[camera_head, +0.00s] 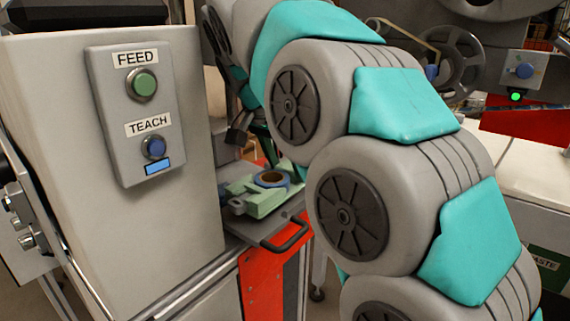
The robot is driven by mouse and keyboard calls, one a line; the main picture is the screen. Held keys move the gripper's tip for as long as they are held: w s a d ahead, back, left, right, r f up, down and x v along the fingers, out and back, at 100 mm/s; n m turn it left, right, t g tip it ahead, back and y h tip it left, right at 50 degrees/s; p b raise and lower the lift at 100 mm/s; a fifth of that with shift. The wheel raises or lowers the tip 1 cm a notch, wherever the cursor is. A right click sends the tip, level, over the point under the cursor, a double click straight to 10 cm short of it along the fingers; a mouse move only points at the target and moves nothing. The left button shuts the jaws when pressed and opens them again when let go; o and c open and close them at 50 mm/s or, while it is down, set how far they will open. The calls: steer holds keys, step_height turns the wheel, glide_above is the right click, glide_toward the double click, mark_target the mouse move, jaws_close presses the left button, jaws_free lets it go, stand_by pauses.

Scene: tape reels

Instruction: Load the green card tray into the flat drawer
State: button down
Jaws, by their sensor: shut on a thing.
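The green card tray (260,202) is pale green and sits low in the middle of the view, over the flat drawer. A tape reel (271,179) with a blue rim and brown core lies on it. The flat drawer (243,226) is grey, pulled out, with a dark bar handle (287,234) at its front. My gripper (285,164) is at the tray's far right side, shut on the tray and mostly hidden behind my arm. My arm also hides the tray's right end. I cannot tell whether the tray touches the drawer floor.
A grey cabinet with a FEED button (144,85) and a TEACH button (154,147) stands close on the left of the drawer. A red panel (262,285) is below the drawer. A pale worktop (535,172) and a reel machine (452,62) are at the right.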

steer(key=shift+f, duration=0.1)
steer(key=shift+f+b, duration=0.85)
jaws_free()
steer(key=shift+r, duration=0.1)
steer(key=shift+r, duration=1.75)
steer(key=s+d, duration=0.1)
steer(key=s, duration=0.4)
steer(key=s+d+r+b, duration=0.1)
steer(key=s+d, duration=0.1)
steer(key=s, duration=0.3)
steer(key=s+d, duration=0.1)
steer(key=s, duration=0.4)
steer(key=shift+s+d+r+b, duration=0.2)
steer(key=shift+b, duration=0.15)
